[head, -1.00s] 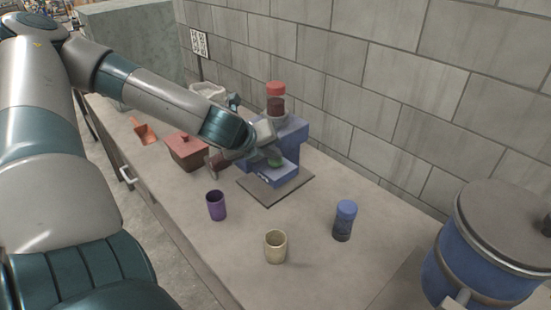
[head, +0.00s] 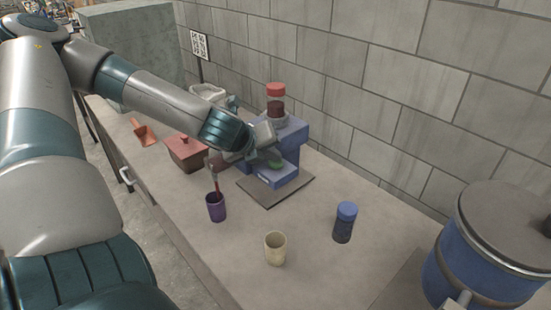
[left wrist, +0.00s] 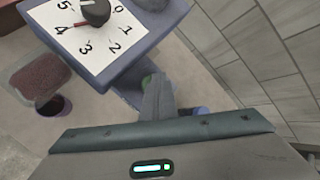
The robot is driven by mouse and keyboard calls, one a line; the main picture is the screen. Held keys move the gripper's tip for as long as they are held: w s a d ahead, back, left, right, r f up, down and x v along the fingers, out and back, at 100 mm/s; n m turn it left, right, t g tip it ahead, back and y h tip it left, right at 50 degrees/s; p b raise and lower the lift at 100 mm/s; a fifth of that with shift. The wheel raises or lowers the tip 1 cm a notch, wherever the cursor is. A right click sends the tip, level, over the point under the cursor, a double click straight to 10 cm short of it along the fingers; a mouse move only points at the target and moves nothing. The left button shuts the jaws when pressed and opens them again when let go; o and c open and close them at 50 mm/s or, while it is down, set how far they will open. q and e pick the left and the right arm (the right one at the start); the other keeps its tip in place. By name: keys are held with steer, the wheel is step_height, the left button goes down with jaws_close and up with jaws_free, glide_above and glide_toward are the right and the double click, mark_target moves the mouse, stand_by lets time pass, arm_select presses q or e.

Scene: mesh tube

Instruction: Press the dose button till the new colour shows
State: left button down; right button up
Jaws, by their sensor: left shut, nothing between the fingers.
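A blue dispenser (head: 292,140) stands at the back, with a red-capped jar (head: 276,104) of dark red contents on top. Its green button (head: 274,164) is low at the front and partly hidden in the left wrist view (left wrist: 148,81). My left gripper (head: 274,153) is shut and empty right over the button; whether it touches cannot be told. Its fingers (left wrist: 158,97) show in the left wrist view. The dial (left wrist: 90,26) points near 4. My right gripper is out of view.
A yellowish cup (head: 275,248) and a blue-capped jar (head: 343,224) stand in front. A red lidded box (head: 187,153) and an orange scoop (head: 145,133) lie to the left. A large blue canister (head: 490,245) stands at the right. The front counter middle is clear.

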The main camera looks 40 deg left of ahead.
mark_target(273, 164)
arm_select(q)
steer(key=shift+r+p, duration=0.75)
steer(key=shift+r, duration=0.3)
steer(key=shift+r+p, duration=2)
steer(key=shift+r, duration=0.5)
steer(key=shift+f, duration=0.1)
